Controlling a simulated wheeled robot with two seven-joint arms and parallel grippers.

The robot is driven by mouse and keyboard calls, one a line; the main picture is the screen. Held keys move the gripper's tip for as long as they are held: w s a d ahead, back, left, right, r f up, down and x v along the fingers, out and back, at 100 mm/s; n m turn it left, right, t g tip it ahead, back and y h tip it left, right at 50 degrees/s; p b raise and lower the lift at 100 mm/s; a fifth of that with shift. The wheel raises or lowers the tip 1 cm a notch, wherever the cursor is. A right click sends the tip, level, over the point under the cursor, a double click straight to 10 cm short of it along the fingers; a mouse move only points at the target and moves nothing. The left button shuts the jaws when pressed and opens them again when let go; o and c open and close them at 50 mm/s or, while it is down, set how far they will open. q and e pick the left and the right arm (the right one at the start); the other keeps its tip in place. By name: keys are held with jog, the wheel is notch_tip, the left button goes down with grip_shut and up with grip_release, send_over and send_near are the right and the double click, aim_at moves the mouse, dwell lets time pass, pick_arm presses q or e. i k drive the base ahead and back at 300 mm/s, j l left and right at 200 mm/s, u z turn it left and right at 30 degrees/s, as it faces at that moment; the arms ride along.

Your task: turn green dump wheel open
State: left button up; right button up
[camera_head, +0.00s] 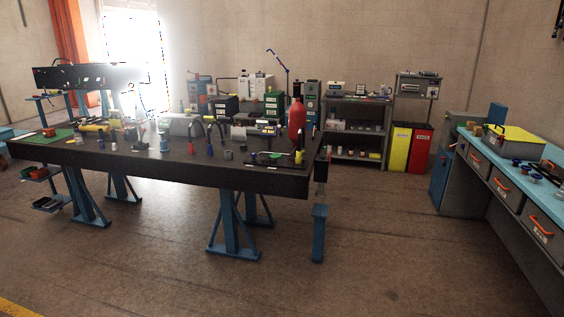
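A small green part (276,155) shows near the right end of the long dark workbench (200,168); it may be the dump wheel, but it is too small to tell its shape or setting. It sits on a black plate (262,160), close to a small yellow upright part (299,156). Curved black hoses (219,127) with coloured ends stand left of it on the bench. Neither of my grippers is in view.
A red cylinder (297,120) stands behind the green part. A blue-topped bench (515,165) with drawers runs along the right. Shelves (356,130) and yellow (400,146) and red (418,149) bins line the back wall. The floor (300,275) in front is clear.

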aim_at(275, 156)
jog(key=i, duration=1.75)
